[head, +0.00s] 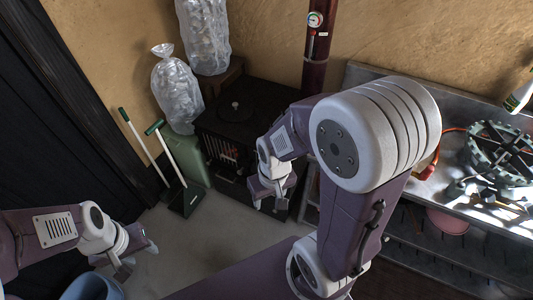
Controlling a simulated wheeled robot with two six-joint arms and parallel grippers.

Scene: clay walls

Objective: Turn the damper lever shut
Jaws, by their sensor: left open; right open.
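A dark red flue pipe (318,62) rises at the back behind the black stove (237,108). A round gauge (315,19) sits on the pipe. Just below it is a small thin part that looks like the damper lever (311,43); it runs roughly along the pipe, but is too small to tell its exact angle. My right gripper (270,200) is open and empty in front of the stove, well below the lever. My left gripper (138,262) is open and empty over the floor at lower left, far from the pipe. My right arm hides the pipe's foot.
Clear bags (177,92) stand left of and behind the stove, one above a green container (190,153). A green-handled broom and dustpan (186,197) stand on the floor. A metal bench (440,190) with a green wheel-like object (500,150) is at right. A blue bucket (92,288) is at lower left.

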